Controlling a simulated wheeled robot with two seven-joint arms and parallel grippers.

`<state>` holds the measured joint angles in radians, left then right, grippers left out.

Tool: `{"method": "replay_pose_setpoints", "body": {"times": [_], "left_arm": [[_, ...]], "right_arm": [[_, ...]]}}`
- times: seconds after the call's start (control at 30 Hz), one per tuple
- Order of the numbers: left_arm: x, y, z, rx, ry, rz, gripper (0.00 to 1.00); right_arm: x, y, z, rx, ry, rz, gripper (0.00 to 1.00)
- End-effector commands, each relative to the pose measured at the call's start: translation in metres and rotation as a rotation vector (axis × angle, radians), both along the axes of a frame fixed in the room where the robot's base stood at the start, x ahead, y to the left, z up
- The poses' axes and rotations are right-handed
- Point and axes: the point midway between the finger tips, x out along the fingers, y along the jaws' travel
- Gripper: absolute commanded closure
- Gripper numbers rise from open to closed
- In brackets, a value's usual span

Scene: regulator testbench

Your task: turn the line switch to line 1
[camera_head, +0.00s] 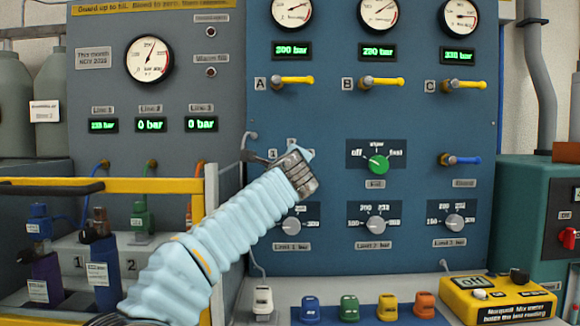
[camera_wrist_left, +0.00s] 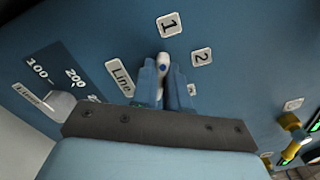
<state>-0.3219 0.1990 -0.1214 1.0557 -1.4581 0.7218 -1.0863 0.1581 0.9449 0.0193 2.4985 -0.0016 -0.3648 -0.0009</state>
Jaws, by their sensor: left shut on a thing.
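The line switch (camera_wrist_left: 163,62) shows in the left wrist view as a small pale tip with a blue dot, between my left gripper's fingers. My left gripper (camera_wrist_left: 166,84) is shut on it. The label 1 (camera_wrist_left: 169,25) lies above the switch tip and the label 2 (camera_wrist_left: 201,57) to its right. The Line label (camera_wrist_left: 121,78) lies to the left. The fingers hide most of the switch, so I cannot tell its exact setting. In the head view my left gripper (camera_head: 305,162) is at the blue panel and covers the switch.
The green off/slow/fast knob (camera_head: 376,164) is to the right of my gripper, with the grey Limit 2 knob (camera_head: 375,224) below it. The Limit 1 knob (camera_head: 291,224) is just below my wrist. A yellow rail (camera_head: 120,186) stands at the left.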

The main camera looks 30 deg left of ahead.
Motion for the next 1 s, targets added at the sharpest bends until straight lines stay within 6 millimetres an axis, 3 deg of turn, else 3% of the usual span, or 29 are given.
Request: {"method": "replay_pose_setpoints", "body": {"times": [0.13, 0.17, 0.3, 0.67, 0.77, 1.0], "left_arm": [[0.0, 0.0, -0.001, -0.003, 0.001, 0.0, 1.0], [0.0, 0.0, -0.001, -0.003, 0.001, 0.0, 0.83], [0.0, 0.0, -0.001, -0.002, 0.001, 0.0, 0.62], [-0.004, -0.003, -0.001, 0.0, 0.0, -0.001, 0.61], [-0.016, -0.01, -0.002, 0.0, -0.001, -0.003, 0.61], [-0.065, -0.04, -0.003, -0.002, -0.003, -0.004, 0.61]], "right_arm": [[0.0, 0.0, 0.0, 0.0, 0.0, 0.0, 1.0], [0.0, 0.0, 0.0, 0.0, 0.0, 0.0, 1.0], [0.0, 0.0, 0.0, 0.0, 0.0, 0.0, 1.0], [0.0, 0.0, -0.003, 0.0, -0.001, 0.0, 1.0], [0.001, -0.002, -0.01, -0.003, -0.002, -0.003, 1.0], [0.003, -0.008, -0.026, -0.011, -0.006, -0.014, 1.0]]}}
